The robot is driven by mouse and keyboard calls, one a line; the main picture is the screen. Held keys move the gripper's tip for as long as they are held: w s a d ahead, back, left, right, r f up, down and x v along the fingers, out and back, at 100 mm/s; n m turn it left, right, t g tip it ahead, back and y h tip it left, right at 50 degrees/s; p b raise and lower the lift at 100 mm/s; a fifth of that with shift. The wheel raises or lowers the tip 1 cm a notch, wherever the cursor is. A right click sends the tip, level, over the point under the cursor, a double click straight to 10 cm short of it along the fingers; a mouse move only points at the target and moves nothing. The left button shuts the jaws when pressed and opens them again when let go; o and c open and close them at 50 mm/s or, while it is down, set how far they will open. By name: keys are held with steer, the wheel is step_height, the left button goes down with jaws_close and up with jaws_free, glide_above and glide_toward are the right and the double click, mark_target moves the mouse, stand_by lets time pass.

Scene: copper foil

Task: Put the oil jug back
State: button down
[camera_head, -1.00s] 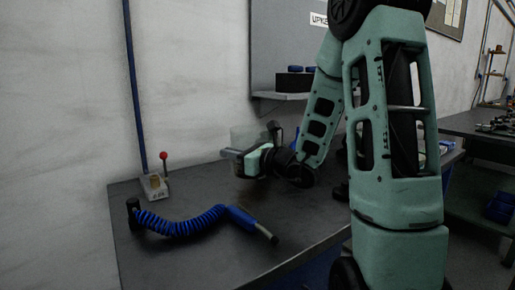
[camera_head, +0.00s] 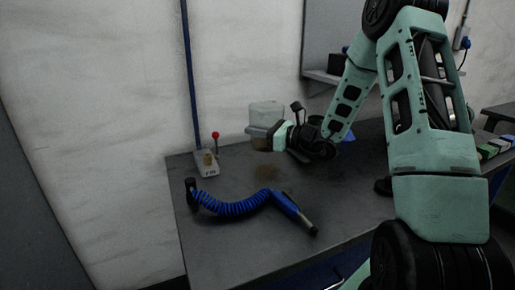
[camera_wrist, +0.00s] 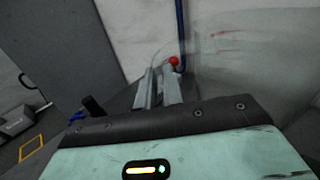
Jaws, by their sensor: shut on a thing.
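The oil jug (camera_head: 267,110) is a pale, see-through container with a brownish lower part, in the middle of the head view near the back wall. My gripper (camera_head: 258,131) is shut on it, with the fingers across its middle. The jug seems held above the dark bench (camera_head: 235,225); its base is partly hidden by my gripper. In the wrist view my two fingers (camera_wrist: 158,88) point ahead, and the clear jug wall (camera_wrist: 250,60) fills the right side, with faint red marks.
A small block with a red-knobbed lever (camera_head: 207,165) stands on the bench's back left, beside a blue pipe (camera_head: 189,70). A coiled blue air hose (camera_head: 235,205) lies in front. A wall shelf (camera_head: 322,77) is behind my arm.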

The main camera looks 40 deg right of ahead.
mark_target(256, 148)
steer(key=shift+f, duration=2.5)
steer(key=shift+f, duration=0.15)
steer(key=c, duration=1.5)
jaws_free()
steer(key=shift+c, duration=0.2)
